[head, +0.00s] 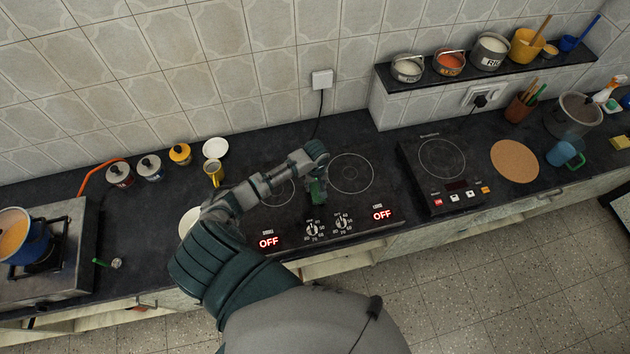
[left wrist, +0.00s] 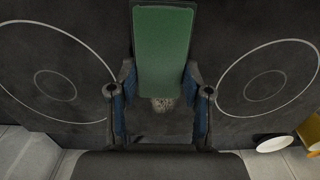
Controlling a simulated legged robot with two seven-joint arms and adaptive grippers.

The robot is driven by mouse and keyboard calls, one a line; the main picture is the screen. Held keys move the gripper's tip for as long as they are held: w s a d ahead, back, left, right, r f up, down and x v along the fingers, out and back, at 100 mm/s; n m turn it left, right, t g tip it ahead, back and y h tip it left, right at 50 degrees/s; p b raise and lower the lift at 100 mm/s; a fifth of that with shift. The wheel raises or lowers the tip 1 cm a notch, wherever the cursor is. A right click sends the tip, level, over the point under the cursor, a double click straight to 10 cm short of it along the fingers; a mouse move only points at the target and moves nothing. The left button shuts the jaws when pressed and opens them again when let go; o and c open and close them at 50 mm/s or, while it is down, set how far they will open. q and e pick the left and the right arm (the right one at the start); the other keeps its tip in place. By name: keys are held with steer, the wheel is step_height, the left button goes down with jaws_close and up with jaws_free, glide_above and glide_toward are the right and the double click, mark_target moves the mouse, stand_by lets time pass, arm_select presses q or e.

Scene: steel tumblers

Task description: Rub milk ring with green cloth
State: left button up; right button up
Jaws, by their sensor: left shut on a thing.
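The green cloth (head: 318,192) is at the tip of my left gripper (head: 317,176), over the dark double hob between its two cooking rings. In the left wrist view the cloth (left wrist: 163,50) is a flat green rectangle held between the two fingers of my left gripper (left wrist: 160,92). A small pale, mottled patch (left wrist: 162,104) shows just below the cloth's edge, on the hob's dark surface. It may be part of the milk ring; the cloth and gripper hide any more of it. I cannot tell whether the cloth touches the hob. My right gripper is not in view.
The double hob (head: 385,213) shows OFF twice beside two knobs. A yellow mug (head: 214,173) and a white saucer (head: 216,147) stand left of my arm. A single hob (head: 443,160) and a cork mat (head: 514,161) lie right. A blue pot (head: 30,245) sits far left.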

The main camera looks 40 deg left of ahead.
arm_select(q)
steer(key=shift+w+a, duration=1.15)
steer(key=shift+a, duration=0.3)
steer(key=shift+w+a, duration=1.15)
steer(key=shift+a, duration=0.25)
steer(key=shift+w+a+b, duration=0.75)
steer(key=shift+w+a, duration=0.35)
steer(key=shift+a, duration=0.25)
steer(key=shift+r, duration=0.15)
step_height(320, 180, up, 3)
steer(key=shift+r+p, duration=0.2)
steer(key=shift+p, duration=0.6)
steer(key=shift+r, duration=1.2)
steer(key=shift+r, duration=1.5)
